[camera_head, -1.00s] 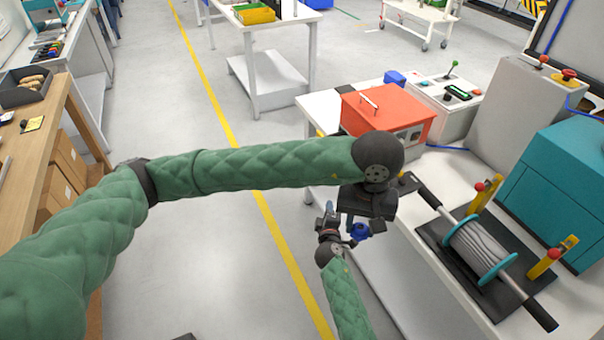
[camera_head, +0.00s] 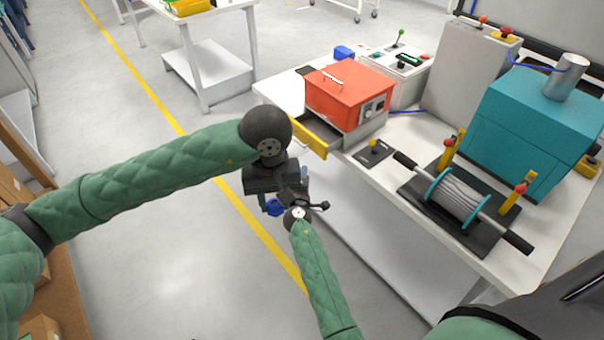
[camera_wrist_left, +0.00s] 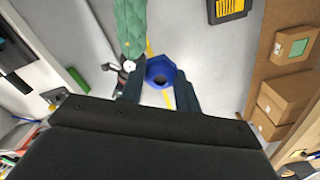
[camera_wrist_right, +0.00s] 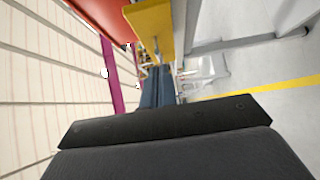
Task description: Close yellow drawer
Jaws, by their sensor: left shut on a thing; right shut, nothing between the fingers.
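The yellow drawer (camera_head: 310,138) stands open, pulled out of the front of the orange-red box (camera_head: 348,97); part of its dark inside shows. Its yellow front also shows at the top of the right wrist view (camera_wrist_right: 150,28). My right gripper (camera_head: 303,174) is shut and empty, below and in front of the yellow front; its fingers (camera_wrist_right: 158,88) point towards it in the right wrist view, and I cannot tell if they touch it. My left gripper (camera_head: 271,205) is shut on a blue hexagonal ring (camera_wrist_left: 160,72), held over the floor beside the right forearm.
The white table (camera_head: 375,175) carries a cable reel (camera_head: 460,202) on a black base, a teal machine (camera_head: 535,120) and a grey cabinet (camera_head: 470,75). Floor left of the table is open.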

